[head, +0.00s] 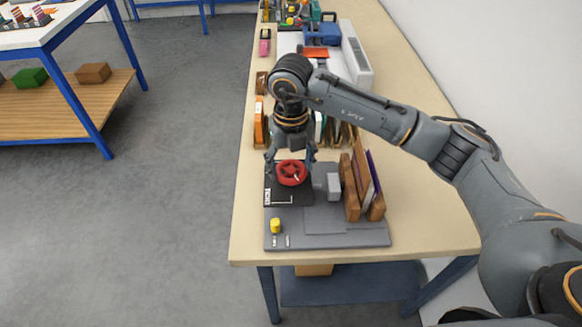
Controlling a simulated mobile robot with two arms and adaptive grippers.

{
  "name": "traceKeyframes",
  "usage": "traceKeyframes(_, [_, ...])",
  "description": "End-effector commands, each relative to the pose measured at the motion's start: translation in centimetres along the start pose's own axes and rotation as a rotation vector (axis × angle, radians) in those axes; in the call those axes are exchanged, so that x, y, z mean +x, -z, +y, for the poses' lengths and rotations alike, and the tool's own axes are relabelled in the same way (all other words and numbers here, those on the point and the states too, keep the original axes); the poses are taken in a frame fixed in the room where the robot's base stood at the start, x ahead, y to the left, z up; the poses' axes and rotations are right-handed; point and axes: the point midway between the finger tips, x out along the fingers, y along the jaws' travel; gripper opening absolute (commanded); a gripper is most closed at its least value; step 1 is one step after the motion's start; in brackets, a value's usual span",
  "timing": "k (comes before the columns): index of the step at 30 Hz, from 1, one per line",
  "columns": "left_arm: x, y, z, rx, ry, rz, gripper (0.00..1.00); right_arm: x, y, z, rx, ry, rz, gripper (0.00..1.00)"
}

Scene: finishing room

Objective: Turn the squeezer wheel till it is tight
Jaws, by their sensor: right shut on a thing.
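The red squeezer wheel (291,173) sits over a black plate (283,197) at the left of a grey base on the workbench. My right gripper (291,166) reaches down from above with its fingers at both sides of the wheel, shut on it. The wheel's rim shows between the fingers; what lies beneath it is hidden. My left gripper is not in view.
The grey base (347,239) carries a yellow knob (276,226), a light grey block (333,186) and a wooden holder (352,205) with upright boards. Behind my arm stand an orange item (259,122) and a blue case (322,33). The bench's front right is clear.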

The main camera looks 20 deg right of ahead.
Motion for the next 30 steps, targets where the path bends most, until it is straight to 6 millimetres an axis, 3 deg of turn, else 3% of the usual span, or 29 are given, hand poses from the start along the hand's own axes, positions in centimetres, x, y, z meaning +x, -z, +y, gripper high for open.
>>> traceKeyframes(15, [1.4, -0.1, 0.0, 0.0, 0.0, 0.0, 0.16, 0.2, 0.1, 0.1, 0.372, 0.002, 0.004, 0.37])
traceKeyframes(30, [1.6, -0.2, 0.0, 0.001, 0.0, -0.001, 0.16, 0.2, 0.1, 0.1, 0.462, 0.002, 0.005, 0.37])
